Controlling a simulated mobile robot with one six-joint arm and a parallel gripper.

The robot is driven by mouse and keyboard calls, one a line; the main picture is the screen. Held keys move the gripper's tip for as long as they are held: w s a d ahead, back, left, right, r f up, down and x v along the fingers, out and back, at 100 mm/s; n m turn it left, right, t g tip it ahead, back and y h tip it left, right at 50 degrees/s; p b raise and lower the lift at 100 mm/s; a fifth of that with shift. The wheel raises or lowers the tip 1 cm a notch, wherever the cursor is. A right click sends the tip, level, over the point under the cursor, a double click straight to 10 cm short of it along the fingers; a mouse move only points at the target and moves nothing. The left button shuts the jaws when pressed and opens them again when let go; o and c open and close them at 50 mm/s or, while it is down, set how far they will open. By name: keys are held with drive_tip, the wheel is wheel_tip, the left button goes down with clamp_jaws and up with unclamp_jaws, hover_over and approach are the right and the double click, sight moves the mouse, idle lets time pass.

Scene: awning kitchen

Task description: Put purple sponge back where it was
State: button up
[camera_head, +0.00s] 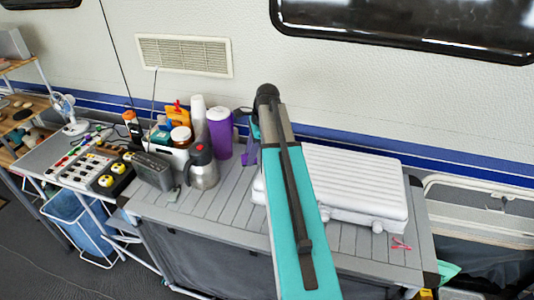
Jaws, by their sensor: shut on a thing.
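A small purple piece, which looks like the purple sponge (248,151), shows just left of my arm, above the grey slatted table. Much of it is hidden behind the arm. My gripper (243,114) shows only as a dark sliver at the top of this piece, with the rest behind my teal arm link. It is shut on the purple piece. I cannot tell how high it is above the table.
A purple tumbler (220,133), a steel jug (203,168), a grey box (153,171) and jars crowd the table's left part. A white ridged case (350,185) fills the right. Bare slats (215,205) lie in front. A pink item (400,244) lies near the right edge.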

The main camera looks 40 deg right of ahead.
drive_tip(key=w+a+f+n+g+b, duration=0.1)
drive_tip(key=a+n+b, duration=0.2)
drive_tip(key=a, duration=0.6)
drive_tip(key=w+a+f+n+g+b, duration=0.1)
drive_tip(key=a+n, duration=0.4)
drive_tip(key=a, duration=0.5)
drive_tip(key=w+a+f+n+g+b, duration=0.1)
drive_tip(key=a+f+n+b, duration=0.2)
drive_tip(key=a, duration=0.6)
drive_tip(key=shift+a+f+n+b, duration=0.25)
drive_tip(key=shift+a+n+b, duration=0.15)
drive_tip(key=shift+n+b, duration=0.55)
drive_tip(key=shift+s+g, duration=0.1)
drive_tip(key=shift+g, duration=0.2)
